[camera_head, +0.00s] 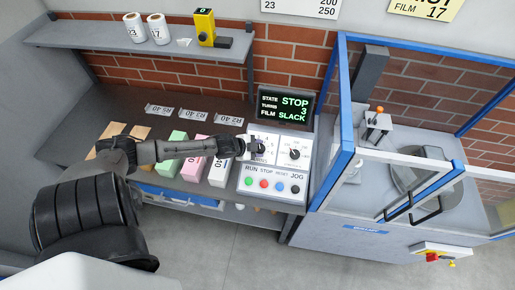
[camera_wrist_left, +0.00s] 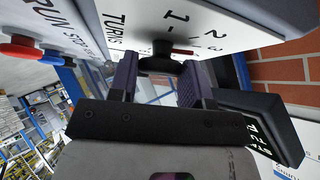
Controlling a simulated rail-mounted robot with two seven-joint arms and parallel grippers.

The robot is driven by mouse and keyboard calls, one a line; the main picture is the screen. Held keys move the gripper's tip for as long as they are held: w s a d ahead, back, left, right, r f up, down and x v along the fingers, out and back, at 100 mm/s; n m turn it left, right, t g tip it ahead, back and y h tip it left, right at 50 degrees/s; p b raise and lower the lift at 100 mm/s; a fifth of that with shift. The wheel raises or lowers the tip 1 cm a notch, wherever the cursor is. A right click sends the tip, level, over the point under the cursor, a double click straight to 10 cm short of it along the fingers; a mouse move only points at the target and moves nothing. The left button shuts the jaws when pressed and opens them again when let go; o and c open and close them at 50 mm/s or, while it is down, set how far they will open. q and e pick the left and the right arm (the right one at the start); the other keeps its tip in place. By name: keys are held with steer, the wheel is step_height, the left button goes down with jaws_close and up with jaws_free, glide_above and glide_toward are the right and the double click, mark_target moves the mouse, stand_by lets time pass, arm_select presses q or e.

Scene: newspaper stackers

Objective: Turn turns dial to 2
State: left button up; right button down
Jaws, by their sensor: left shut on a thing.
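The control panel (camera_head: 262,186) stands at the right end of the counter. Its turns dial (camera_wrist_left: 160,58) is a black knob with a red pointer mark; in the left wrist view the numbers 1, 2 and 3 show around it. My left gripper (camera_head: 248,148) reaches in from the left and is shut on this dial; both fingers show in the left wrist view (camera_wrist_left: 158,80). In the head view the gripper covers most of the dial. The screen (camera_head: 285,105) reads STATE STOP, TURNS 3, FILM SLACK. My right gripper is not in view.
A second dial (camera_head: 294,154) sits right of the gripper, and a row of coloured buttons (camera_head: 271,184) sits below it. Paper stacks (camera_head: 190,150) line the counter under my arm. A blue-framed machine (camera_head: 340,150) stands close on the right.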

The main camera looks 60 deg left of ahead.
arm_select(q)
steer(key=shift+c, duration=1.4)
steer(key=shift+r+p, duration=0.1)
steer(key=shift+p, duration=0.3)
steer(key=n+t+y+p, duration=0.1)
steer(key=n+y+p, duration=0.1)
steer(key=n+p, duration=0.1)
steer(key=shift+d, duration=0.2)
steer(key=n+y+p, duration=0.1)
steer(key=n, duration=0.1)
steer(key=shift+n+y+p, duration=0.3)
steer(key=shift+p, duration=0.1)
steer(key=shift+d+f+n+y+p, duration=0.1)
steer(key=shift+f+n+y+p, duration=0.1)
steer(key=shift+n+y, duration=0.35)
steer(key=shift+f+n+y+p, duration=0.1)
steer(key=shift+n+y+p, duration=0.15)
steer(key=shift+n, duration=0.5)
steer(key=o, duration=0.9)
